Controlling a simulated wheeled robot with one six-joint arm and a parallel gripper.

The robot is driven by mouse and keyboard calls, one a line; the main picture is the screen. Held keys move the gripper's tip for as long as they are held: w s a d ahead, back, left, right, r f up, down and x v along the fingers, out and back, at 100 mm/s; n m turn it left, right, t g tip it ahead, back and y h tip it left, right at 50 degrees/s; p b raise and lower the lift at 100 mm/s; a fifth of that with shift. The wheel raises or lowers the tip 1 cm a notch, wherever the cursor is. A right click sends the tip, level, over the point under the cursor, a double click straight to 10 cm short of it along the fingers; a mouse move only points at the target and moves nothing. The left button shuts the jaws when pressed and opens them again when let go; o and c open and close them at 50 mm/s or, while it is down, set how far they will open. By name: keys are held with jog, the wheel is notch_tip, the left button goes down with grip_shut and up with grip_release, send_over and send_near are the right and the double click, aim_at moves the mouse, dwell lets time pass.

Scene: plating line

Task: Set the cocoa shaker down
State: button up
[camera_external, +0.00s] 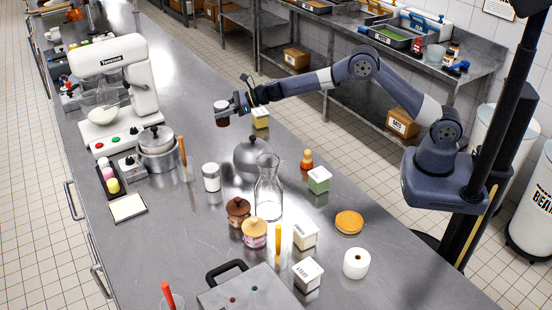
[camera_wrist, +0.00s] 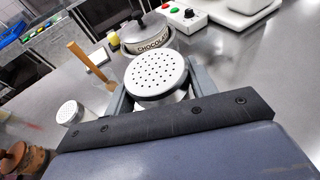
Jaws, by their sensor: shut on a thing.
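The cocoa shaker (camera_external: 221,115) is a small jar with a dark brown body in the external view. Its white perforated lid (camera_wrist: 157,75) fills the middle of the wrist view. My gripper (camera_external: 232,107) is shut on it, one finger on each side of it (camera_wrist: 157,88). The shaker is roughly upright and appears to be held above the steel counter (camera_external: 205,240), beyond the grey dome. Its underside and the gap to the counter cannot be seen clearly.
A second shaker (camera_external: 211,177) stands left of the grey dome (camera_external: 252,154). A chocolate pot (camera_external: 157,150), a glass carafe (camera_external: 268,190) and a pale yellow block-shaped container (camera_external: 260,117) stand nearby. A mixer (camera_external: 115,80) stands at left. The counter just left of the held shaker is clear.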

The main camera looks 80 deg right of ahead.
jog(key=d+m+h, duration=0.1)
jog(key=d, duration=0.6)
jog(key=shift+t, duration=0.3)
jog(key=shift+w+d+f+p, duration=0.1)
jog(key=shift+f+p, duration=0.2)
jog(key=shift+f, duration=2.2)
jog(key=shift+w+d+f+p, duration=0.1)
jog(key=shift+f+p, duration=0.2)
jog(key=shift+f, duration=2.15)
jog(key=shift+f+b, duration=0.2)
jog(key=shift+b, duration=0.1)
jog(key=o, duration=1.1)
jog(key=shift+c, duration=0.2)
jog(key=shift+r+p, duration=0.2)
jog(key=shift+p, duration=0.15)
jog(key=shift+s, duration=0.15)
jog(key=b+v, duration=0.4)
jog(key=v, duration=0.7)
jog(key=shift+s+r+b, duration=0.25)
jog(key=shift+s+b, duration=0.05)
jog(key=shift+s, duration=0.05)
